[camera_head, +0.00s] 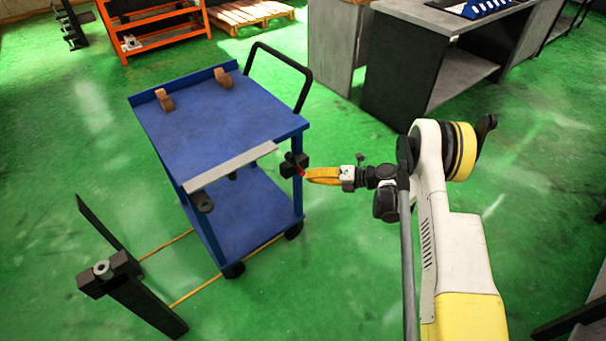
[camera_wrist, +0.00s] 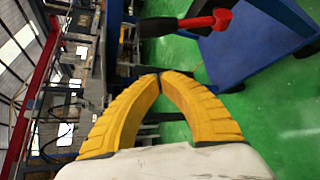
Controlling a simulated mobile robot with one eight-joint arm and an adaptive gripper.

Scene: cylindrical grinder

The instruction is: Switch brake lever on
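The brake lever appears to be the black lever with a red end (camera_wrist: 205,20) at the top of the wrist view. In the head view its red end (camera_head: 300,173) is a small spot by a black block (camera_head: 293,161) at the right corner of the blue cart (camera_head: 215,118). My gripper (camera_head: 308,175) has yellow fingers pointing left at that corner. In the wrist view the fingertips of my gripper (camera_wrist: 160,75) meet, with nothing seen between them. The lever lies above the tips in that picture, apart from them. Its exact depth from the tips is unclear.
A grey metal strip (camera_head: 230,166) lies along the cart's front edge, and two brown brackets stand on its top. A black stand (camera_head: 130,290) is at front left. Grey workbenches (camera_head: 420,55) stand behind right. Green floor is clear around the cart's right side.

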